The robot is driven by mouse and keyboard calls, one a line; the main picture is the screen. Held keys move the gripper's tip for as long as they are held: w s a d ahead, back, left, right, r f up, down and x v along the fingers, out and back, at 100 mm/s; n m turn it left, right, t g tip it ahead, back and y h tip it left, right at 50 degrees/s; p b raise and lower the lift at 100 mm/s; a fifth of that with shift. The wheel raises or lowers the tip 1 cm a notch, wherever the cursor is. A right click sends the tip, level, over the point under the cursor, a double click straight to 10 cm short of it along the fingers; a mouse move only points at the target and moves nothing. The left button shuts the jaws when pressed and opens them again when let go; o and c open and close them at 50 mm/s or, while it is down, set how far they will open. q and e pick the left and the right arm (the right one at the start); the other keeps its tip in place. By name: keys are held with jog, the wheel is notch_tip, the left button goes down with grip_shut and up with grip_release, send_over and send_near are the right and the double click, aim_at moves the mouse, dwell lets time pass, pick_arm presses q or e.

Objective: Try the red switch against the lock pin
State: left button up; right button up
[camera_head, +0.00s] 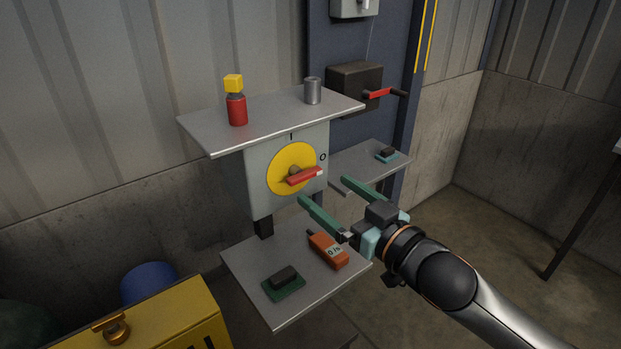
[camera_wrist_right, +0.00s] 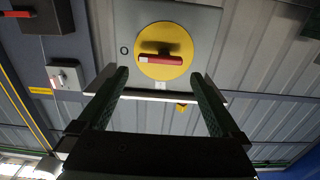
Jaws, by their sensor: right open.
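The red switch (camera_head: 303,176) is a bar handle on a yellow disc (camera_head: 283,182) on the front of a grey box. It points right, slightly below the O mark. In the right wrist view the red switch (camera_wrist_right: 160,60) lies ahead, framed between the fingers. My right gripper (camera_head: 323,190) is open and empty, its green fingers reaching toward the switch from the lower right, apart from it as far as I can see. It also shows in the wrist view (camera_wrist_right: 160,75). I cannot make out a lock pin. My left gripper is out of view.
Above the box, a shelf (camera_head: 215,133) holds a red cylinder (camera_head: 237,110) with a yellow block and a grey cylinder (camera_head: 312,91). The lower shelf (camera_head: 290,308) holds an orange meter (camera_head: 327,250) and a dark block (camera_head: 284,275). A dark box (camera_head: 350,85) with a red lever is behind.

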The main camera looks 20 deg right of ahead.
aim_at(307, 176)
jog(key=shift+p+x, duration=0.3)
jog(key=shift+x, duration=2.75)
jog(key=shift+c, duration=0.4)
jog(key=c, duration=1)
jog(key=shift+n+p, duration=0.65)
jog(key=shift+n, duration=0.05)
jog(key=o, duration=1.1)
jog(key=shift+s, duration=0.15)
